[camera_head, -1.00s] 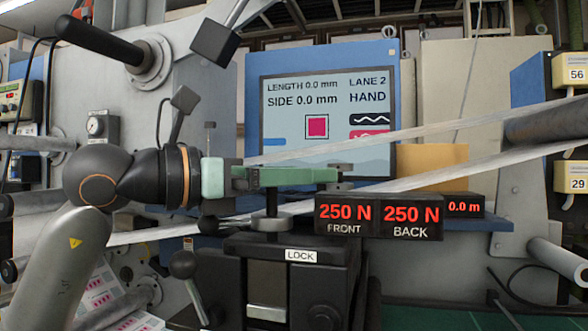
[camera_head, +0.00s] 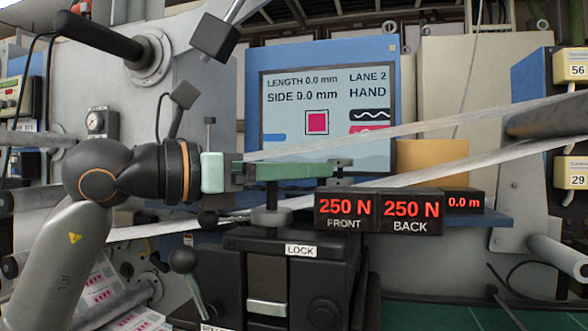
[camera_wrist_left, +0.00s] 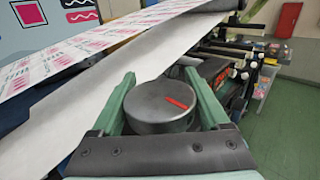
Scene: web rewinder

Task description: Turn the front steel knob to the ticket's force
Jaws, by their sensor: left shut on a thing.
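The front steel knob (camera_wrist_left: 160,108) is a round grey cap with a red mark, seen from above in the left wrist view. My left gripper (camera_wrist_left: 158,92) is shut on it, with one green finger on either side. In the head view the left gripper (camera_head: 318,170) reaches in from the left. Its fingers largely hide the knob there, above a grey stem and collar (camera_head: 271,217). The front display (camera_head: 345,211) reads 250 N and the back display (camera_head: 411,213) reads 250 N. No ticket with a force is readable. My right gripper is out of view.
A black block with a LOCK label (camera_head: 301,250) stands below the gripper, with a ball-ended lever (camera_head: 183,260) at its left. A pale web (camera_head: 440,176) runs past behind the fingers. A screen (camera_head: 325,115) shows LANE 2, HAND and 0.0 mm.

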